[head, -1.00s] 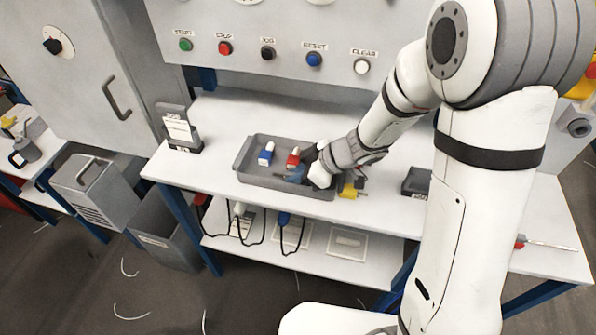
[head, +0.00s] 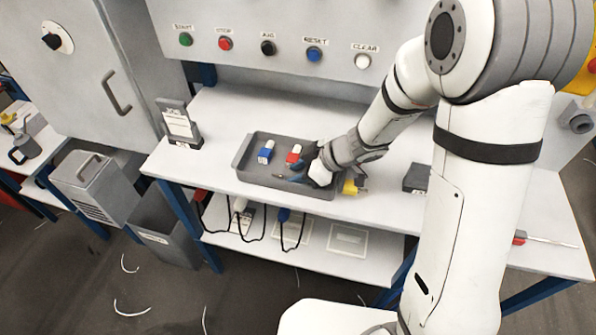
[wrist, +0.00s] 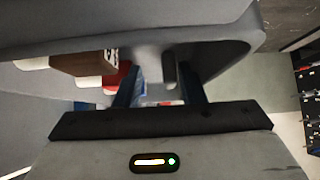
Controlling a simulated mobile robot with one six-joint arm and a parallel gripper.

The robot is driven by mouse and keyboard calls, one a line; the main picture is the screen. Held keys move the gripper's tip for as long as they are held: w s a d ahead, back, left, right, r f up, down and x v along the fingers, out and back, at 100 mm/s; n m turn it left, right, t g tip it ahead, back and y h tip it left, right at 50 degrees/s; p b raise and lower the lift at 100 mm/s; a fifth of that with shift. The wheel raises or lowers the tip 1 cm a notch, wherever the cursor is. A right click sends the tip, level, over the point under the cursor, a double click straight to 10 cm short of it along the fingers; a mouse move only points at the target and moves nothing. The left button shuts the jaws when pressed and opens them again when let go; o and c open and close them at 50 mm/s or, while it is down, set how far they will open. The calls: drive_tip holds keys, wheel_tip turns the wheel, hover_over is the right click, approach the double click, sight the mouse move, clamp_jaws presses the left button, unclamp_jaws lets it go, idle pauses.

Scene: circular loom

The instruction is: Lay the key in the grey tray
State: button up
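The grey tray (head: 243,160) lies on the white bench in the head view, and its wall shows across the top of the wrist view (wrist: 225,50). My gripper (head: 291,178) is low over the right part of the tray. In the wrist view its two dark blue fingers (wrist: 160,88) stand apart. A slim dark grey piece (wrist: 168,68) shows between and beyond the fingertips. It may be the key, but I cannot tell for sure, nor whether it touches the tray floor. No key is clear in the head view; my wrist hides part of the tray.
A blue item (head: 265,153) and a red item (head: 293,155), both with white parts, are in the tray. A yellow piece (head: 351,186) lies on the bench right of the tray. A dark box (head: 416,178) is further right. A sign holder (head: 180,125) stands left.

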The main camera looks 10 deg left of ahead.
drive_tip(key=shift+d, duration=0.1)
drive_tip(key=p+v, duration=0.2)
drive_tip(key=v, duration=0.5)
drive_tip(key=shift+s+d+r, duration=0.1)
drive_tip(key=shift+d+r, duration=0.15)
drive_tip(key=shift+r, duration=0.05)
drive_tip(key=w+d+r+m+t+h, duration=0.2)
drive_tip(key=w+d+r+m+t, duration=0.15)
drive_tip(key=w+r+t, duration=0.2)
drive_tip(key=d+r+m+t+h, duration=0.2)
drive_tip(key=d+r+m+h, duration=0.15)
drive_tip(key=d, duration=0.35)
drive_tip(key=d+r+m+t+h, duration=0.1)
drive_tip(key=d+r+m+h, duration=0.25)
drive_tip(key=d, duration=0.45)
drive_tip(key=s+m+g, duration=0.6)
drive_tip(key=s, duration=1.2)
drive_tip(key=shift+s+d+f+m, duration=0.2)
drive_tip(key=shift+s+f+m, duration=0.1)
drive_tip(key=shift+f+m, duration=0.05)
